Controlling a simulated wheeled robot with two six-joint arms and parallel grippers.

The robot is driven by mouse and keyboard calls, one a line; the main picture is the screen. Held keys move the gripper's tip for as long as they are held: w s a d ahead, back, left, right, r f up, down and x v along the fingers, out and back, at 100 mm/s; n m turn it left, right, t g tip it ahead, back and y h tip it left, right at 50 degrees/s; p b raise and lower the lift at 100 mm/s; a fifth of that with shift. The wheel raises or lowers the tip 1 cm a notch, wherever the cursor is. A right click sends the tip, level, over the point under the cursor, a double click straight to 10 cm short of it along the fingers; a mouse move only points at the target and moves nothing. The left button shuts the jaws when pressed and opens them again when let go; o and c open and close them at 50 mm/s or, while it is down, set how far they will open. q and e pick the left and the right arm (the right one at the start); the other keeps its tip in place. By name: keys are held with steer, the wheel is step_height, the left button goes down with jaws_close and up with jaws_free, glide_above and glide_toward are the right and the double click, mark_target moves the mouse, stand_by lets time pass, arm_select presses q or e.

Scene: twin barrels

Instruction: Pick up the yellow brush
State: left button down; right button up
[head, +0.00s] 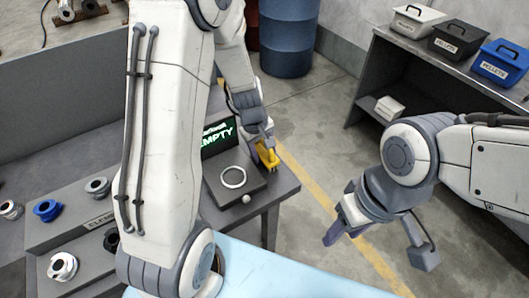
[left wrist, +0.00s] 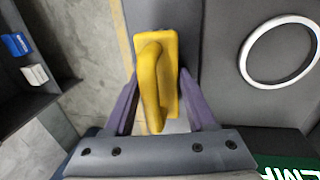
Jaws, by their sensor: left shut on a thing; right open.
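The yellow brush (head: 269,155) is at the right edge of the grey scale stand, past the white ring. My left gripper (head: 262,145) reaches down to it. In the left wrist view the brush (left wrist: 153,85) stands between the two purple fingers of my left gripper (left wrist: 160,92), its looped handle toward the camera. The fingers are shut on it. I cannot tell whether its underside touches the surface below. My right gripper (head: 345,222) is open and empty over the floor at the right.
A white ring (head: 233,177) lies on the dark plate beside a green "EMPTY" display (head: 218,136). Several spools, one a blue spool (head: 47,209), stand at the left. A shelf (head: 440,75) holds black, white and blue bins.

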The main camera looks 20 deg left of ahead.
arm_select(q)
steer(key=shift+r, duration=0.1)
steer(key=r, duration=0.3)
steer(key=r+p, duration=0.1)
steer(key=shift+d+r, duration=0.25)
steer(key=shift+r, duration=0.05)
steer(key=s+d+r, duration=0.5)
steer(key=d+r, duration=0.1)
steer(key=d, duration=0.3)
steer(key=shift+s+d, duration=0.3)
steer(key=shift+d, duration=0.1)
steer(key=shift+r, duration=0.1)
